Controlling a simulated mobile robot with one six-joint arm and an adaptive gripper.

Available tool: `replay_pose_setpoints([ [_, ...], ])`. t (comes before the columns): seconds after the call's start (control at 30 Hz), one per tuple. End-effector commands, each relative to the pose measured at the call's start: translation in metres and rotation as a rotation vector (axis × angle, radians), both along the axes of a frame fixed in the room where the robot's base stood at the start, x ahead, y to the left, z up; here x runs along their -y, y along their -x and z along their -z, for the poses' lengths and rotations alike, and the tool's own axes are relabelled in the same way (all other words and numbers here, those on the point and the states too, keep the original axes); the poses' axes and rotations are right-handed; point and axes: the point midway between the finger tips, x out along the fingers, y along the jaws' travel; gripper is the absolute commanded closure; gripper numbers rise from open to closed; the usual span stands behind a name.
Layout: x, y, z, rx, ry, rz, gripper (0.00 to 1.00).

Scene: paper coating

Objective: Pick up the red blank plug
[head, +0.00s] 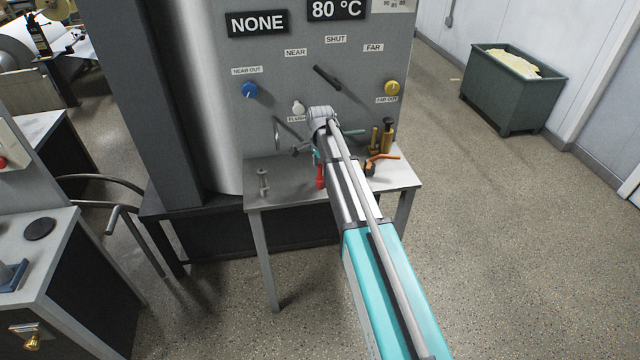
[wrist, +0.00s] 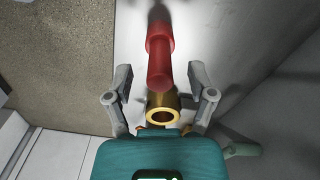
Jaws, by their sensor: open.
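The red blank plug (wrist: 160,52) shows in the wrist view as a red stepped cylinder on a pale surface. In the head view a red piece (head: 320,177) shows on the small table, partly hidden by my arm. My gripper (wrist: 160,77) is open, with one finger on each side of the plug's near, narrower end. The fingers appear apart from the plug. A hollow brass cylinder (wrist: 163,106) sits just nearer than the plug, between the gripper's finger bases. In the head view my gripper is mostly hidden behind my arm.
The small table (head: 285,192) stands against the grey machine panel (head: 270,60). A grey fitting (head: 263,183) stands at its left, brass pieces (head: 387,136) and an orange-handled item (head: 382,158) at its right. The floor to the right is clear up to a green bin (head: 500,105).

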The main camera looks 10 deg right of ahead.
Motion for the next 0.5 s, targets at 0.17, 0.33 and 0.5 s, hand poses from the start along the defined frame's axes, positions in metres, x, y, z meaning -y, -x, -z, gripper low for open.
replay_pose_setpoints([
  [0.17,-0.0001,0.0000,0.0099,0.000,0.000,0.000,0.29],
  [0.33,-0.0001,0.0000,0.0102,0.000,0.000,0.000,0.29],
  [0.5,-0.0001,0.0000,0.0098,0.000,0.000,0.000,0.29],
])
